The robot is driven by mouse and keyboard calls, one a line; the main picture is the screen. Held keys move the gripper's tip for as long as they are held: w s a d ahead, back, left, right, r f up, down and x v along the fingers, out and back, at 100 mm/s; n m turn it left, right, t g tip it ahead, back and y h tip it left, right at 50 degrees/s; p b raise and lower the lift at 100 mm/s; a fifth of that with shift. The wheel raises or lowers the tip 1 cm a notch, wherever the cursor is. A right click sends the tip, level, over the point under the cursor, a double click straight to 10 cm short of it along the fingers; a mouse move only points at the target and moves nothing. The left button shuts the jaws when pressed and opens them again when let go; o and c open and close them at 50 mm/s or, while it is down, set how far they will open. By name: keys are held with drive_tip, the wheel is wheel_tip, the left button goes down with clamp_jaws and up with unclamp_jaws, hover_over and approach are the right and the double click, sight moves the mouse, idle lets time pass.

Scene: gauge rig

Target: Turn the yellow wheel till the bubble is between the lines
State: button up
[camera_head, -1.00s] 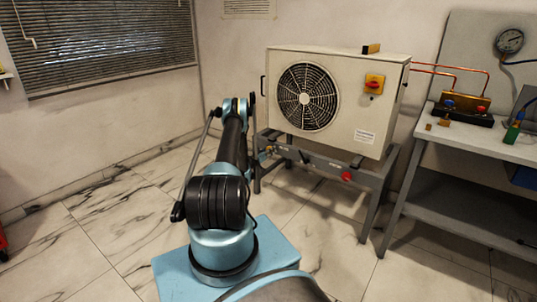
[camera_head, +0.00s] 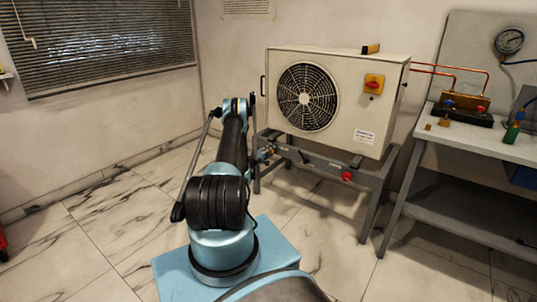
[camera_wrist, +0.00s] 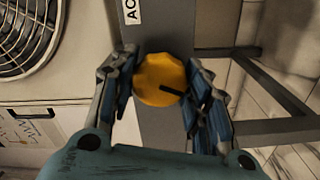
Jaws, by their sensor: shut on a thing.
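The yellow wheel (camera_wrist: 160,80) is in the middle of the wrist view, with a scalloped edge and a dark line from its centre toward the lower right. My gripper (camera_wrist: 166,84) is shut on it, one finger on each side. In the head view my arm reaches toward the left end of the grey frame under the fan unit, and the wheel cannot be made out there. A small yellow and black block, seemingly the level (camera_head: 371,48), sits on top of the fan unit (camera_head: 345,95). Its bubble and lines are too small to read.
A grey frame (camera_head: 330,168) carries the unit and has a red knob (camera_head: 347,176). A yellow plate with a red switch (camera_head: 374,84) is on the unit's front. A workbench (camera_head: 480,133) with a gauge (camera_head: 509,41) stands at the right.

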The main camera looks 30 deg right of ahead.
drive_tip(key=shift+w+n, duration=0.1)
drive_tip(key=shift+n, duration=0.8)
drive_tip(key=shift+a, duration=0.1)
drive_tip(key=o, duration=1.1)
drive_tip(key=shift+f, duration=0.1)
drive_tip(key=shift+c, duration=0.2)
